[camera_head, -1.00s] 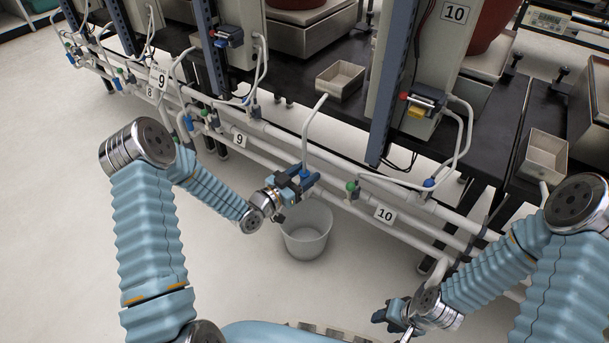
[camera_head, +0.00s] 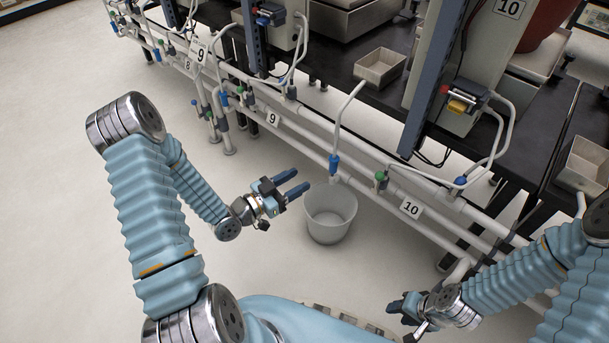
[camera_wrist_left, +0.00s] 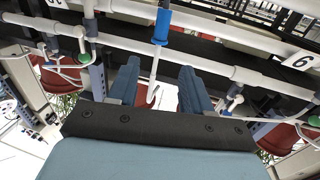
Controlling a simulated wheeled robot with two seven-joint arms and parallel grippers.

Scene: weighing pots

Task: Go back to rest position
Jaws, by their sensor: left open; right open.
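My left gripper (camera_head: 291,184) is open and empty, just left of a white bucket (camera_head: 330,213) on the floor. In the left wrist view its two blue fingers (camera_wrist_left: 160,88) stand apart with nothing between them. A blue-collared valve (camera_head: 334,164) on a bent white tube is above the bucket, apart from the fingers; it also shows in the left wrist view (camera_wrist_left: 161,27). My right gripper (camera_head: 398,308) is open at the bottom right, and no held thing shows in it.
White pipes (camera_head: 312,146) with number labels 9 and 10 run along the black bench's front. A metal tray (camera_head: 380,67) sits on the bench, and another tray (camera_head: 585,163) is at the right. A dark upright post (camera_head: 434,80) stands at the bench edge. The floor at left is clear.

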